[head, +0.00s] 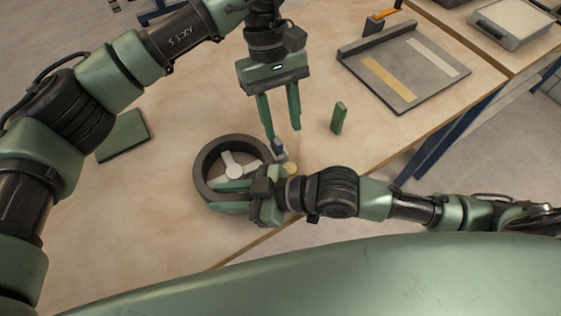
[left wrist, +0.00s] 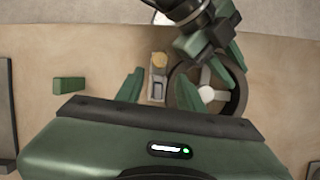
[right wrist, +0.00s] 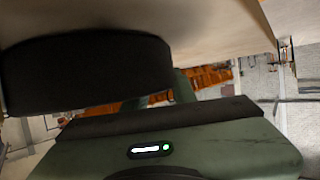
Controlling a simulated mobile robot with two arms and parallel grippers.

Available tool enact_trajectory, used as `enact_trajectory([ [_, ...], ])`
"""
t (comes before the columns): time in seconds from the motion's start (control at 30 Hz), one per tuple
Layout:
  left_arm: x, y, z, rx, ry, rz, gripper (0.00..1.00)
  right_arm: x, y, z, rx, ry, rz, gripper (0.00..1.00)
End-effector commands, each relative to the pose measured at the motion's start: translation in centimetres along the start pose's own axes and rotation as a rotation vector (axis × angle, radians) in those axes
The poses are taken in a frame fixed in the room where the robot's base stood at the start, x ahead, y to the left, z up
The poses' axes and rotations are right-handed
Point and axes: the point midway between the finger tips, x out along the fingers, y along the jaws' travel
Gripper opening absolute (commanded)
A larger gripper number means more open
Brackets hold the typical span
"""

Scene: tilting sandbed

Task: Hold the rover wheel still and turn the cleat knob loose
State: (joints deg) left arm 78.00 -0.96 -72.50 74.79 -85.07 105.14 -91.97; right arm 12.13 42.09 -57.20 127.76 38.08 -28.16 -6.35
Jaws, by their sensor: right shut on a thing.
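The rover wheel (head: 203,163) is a dark ring with pale spokes, lying flat near the table's front edge. It shows in the left wrist view (left wrist: 238,102) and as a large dark band in the right wrist view (right wrist: 88,75). My right gripper (head: 226,196) is shut on the wheel's near rim.
A small green block (head: 339,117) stands right of my left gripper. A grey tray (head: 350,62) with two strips lies farther right, an orange-handled tool (head: 380,18) behind it. A flat green pad (head: 124,135) lies left. The table between pad and wheel is clear.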

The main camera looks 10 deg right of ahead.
Motion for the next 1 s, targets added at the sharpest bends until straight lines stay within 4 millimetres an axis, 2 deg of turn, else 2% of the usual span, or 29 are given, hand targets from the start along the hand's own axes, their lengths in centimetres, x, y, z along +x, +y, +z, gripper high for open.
enact_trajectory([
  [0.2, -1.2, 1.1, -0.1, 0.202, -0.017, -0.087, 0.38, 0.0, -0.1, 0.5, 0.006, -0.01, -0.001, 0.0],
  [0.37, -1.2, 1.3, -0.3, 0.261, -0.026, -0.107, 0.38, 0.0, -0.1, 0.5, 0.006, -0.012, -0.001, 0.0],
  [0.53, 1.1, 1.0, -0.2, 0.267, -0.03, -0.108, 0.38, 0.0, -0.1, 0.6, 0.006, -0.013, -0.001, 0.0],
  [0.8, 6.6, 0.5, -0.1, 0.265, -0.03, -0.108, 0.38, 0.0, -0.1, 0.6, 0.007, -0.014, -0.001, 0.0],
  [1.0, 9.3, 0.2, -0.1, 0.264, -0.028, -0.106, 0.38, 0.0, -0.1, 0.7, 0.008, -0.015, -0.001, 0.0],
])
